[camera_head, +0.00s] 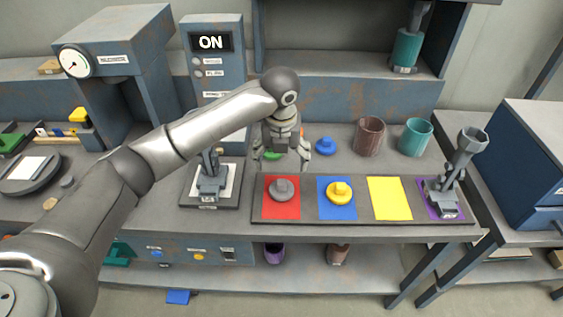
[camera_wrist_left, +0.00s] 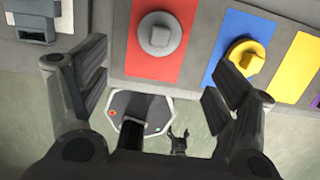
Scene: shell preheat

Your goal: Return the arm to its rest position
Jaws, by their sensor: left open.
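My left arm reaches in from the left over the workbench. Its gripper (camera_head: 283,158) hangs fingers down above the bench, just behind the red square. The gripper also shows in the left wrist view (camera_wrist_left: 155,95), its fingers spread wide with nothing between them. A grey knobbed piece (camera_head: 284,189) sits on the red square (camera_head: 270,211), apart from the fingers. It also shows in the left wrist view (camera_wrist_left: 159,36). My right gripper is in neither view.
A yellow knobbed piece (camera_head: 340,192) sits on the blue square (camera_head: 336,213); the yellow square (camera_head: 390,198) is bare. A metal fixture (camera_head: 455,172) stands on the purple square. A brown cup (camera_head: 369,137) and a teal cup (camera_head: 415,137) stand behind. A panel (camera_head: 212,60) reads ON.

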